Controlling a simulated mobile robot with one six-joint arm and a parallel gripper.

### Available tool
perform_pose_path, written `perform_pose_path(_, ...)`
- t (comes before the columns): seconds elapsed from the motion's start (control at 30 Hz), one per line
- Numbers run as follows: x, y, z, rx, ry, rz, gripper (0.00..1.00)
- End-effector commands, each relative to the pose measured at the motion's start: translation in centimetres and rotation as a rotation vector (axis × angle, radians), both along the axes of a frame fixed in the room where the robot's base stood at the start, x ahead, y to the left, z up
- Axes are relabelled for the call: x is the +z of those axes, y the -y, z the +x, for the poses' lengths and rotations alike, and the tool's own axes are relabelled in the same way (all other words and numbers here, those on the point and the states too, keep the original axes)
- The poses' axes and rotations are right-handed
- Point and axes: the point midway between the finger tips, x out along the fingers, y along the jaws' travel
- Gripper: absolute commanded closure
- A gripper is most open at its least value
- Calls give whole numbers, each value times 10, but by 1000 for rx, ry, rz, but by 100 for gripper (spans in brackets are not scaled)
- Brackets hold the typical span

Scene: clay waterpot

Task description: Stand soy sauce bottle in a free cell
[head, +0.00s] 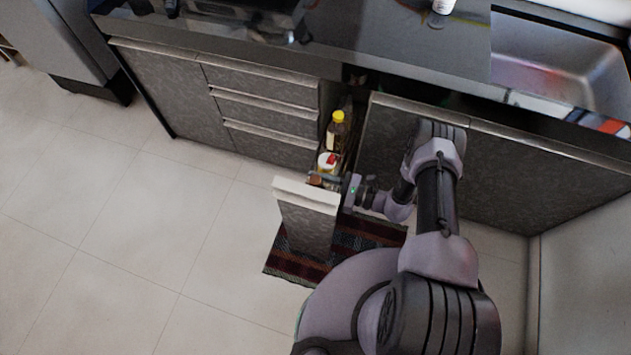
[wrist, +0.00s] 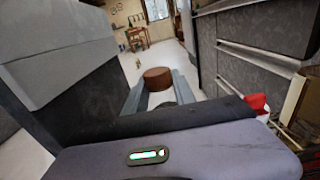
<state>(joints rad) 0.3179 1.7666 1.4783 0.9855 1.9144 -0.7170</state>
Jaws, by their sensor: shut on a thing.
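The soy sauce bottle shows only as a brown cap (head: 315,181) in the head view and as a brown round top (wrist: 158,77) in the wrist view. My gripper (head: 318,178) is shut on it just behind the drawer front; its two fingers (wrist: 158,92) flank the brown top in the wrist view. The bottle's body is hidden below, so I cannot tell whether its base touches the drawer floor. The narrow pull-out drawer (head: 307,215) is open. The cells are mostly hidden by my gripper and the drawer front.
A bottle with a red and white top (head: 327,161) stands right behind my gripper; its red part (wrist: 257,102) shows at right in the wrist view. A yellow-capped bottle (head: 337,131) stands farther back. Closed cabinet drawers (head: 265,110) flank the left side. A striped rug (head: 290,262) lies below.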

Motion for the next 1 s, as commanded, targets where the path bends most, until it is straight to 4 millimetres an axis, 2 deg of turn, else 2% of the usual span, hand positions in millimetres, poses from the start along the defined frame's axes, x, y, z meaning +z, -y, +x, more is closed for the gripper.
perform_pose_path(0.13,0,0,0,0,0,1,100)
perform_pose_path(0.17,0,0,0,0,0,1,67)
perform_pose_path(0.27,0,0,0,0,0,0,47)
perform_pose_path(0.3,0,0,0,0,0,0,43)
perform_pose_path(0.77,0,3,-1,-1,0,0,43)
perform_pose_path(0.87,2,16,-5,-4,0,0,43)
perform_pose_path(1.0,3,54,-18,-8,0,1,43)
